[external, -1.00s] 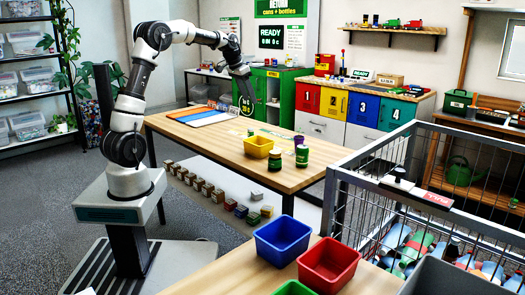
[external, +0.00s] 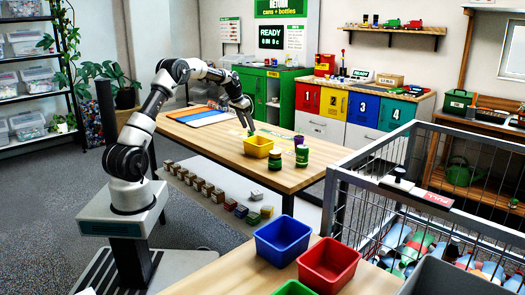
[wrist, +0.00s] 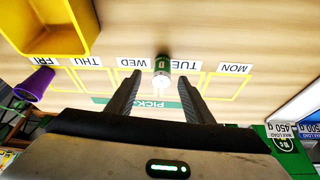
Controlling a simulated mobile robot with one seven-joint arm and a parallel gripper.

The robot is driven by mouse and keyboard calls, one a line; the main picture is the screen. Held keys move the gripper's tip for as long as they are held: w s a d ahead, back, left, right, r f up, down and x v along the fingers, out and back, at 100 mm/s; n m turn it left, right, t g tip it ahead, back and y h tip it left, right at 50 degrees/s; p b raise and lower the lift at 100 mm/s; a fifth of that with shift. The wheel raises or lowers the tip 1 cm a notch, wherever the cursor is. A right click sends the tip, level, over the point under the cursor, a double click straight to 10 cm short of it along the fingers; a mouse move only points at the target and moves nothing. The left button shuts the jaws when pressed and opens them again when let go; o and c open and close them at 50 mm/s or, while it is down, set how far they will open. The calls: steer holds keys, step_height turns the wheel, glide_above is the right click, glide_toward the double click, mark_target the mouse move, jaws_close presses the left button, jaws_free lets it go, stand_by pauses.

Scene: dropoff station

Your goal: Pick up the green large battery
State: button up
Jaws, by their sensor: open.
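A green battery (wrist: 163,67) with a pale end stands out between my finger tips in the wrist view, by the strip of weekday labels. In the external view it is a small green shape (external: 251,133) on the wooden table, just behind the yellow bin. My gripper (wrist: 160,75) is open, with one finger on each side of the battery and visible gaps to it. In the external view my gripper (external: 249,125) points down, close above the battery. Whether the fingers touch the table cannot be told.
A yellow bin (external: 258,148) stands near the battery. A purple cup (external: 299,140) and green jars (external: 302,157) stand to its right. Flat coloured trays (external: 205,116) lie at the table's left. Blue (external: 283,240) and red (external: 328,265) bins stand on a nearer table.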

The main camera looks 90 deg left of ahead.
mark_target(249, 129)
steer(key=b+x, duration=0.1)
steer(key=x, duration=0.4)
steer(key=shift+a+f+b, duration=0.2)
steer(key=shift+b, duration=0.1)
steer(key=shift+r, duration=0.1)
jaws_close()
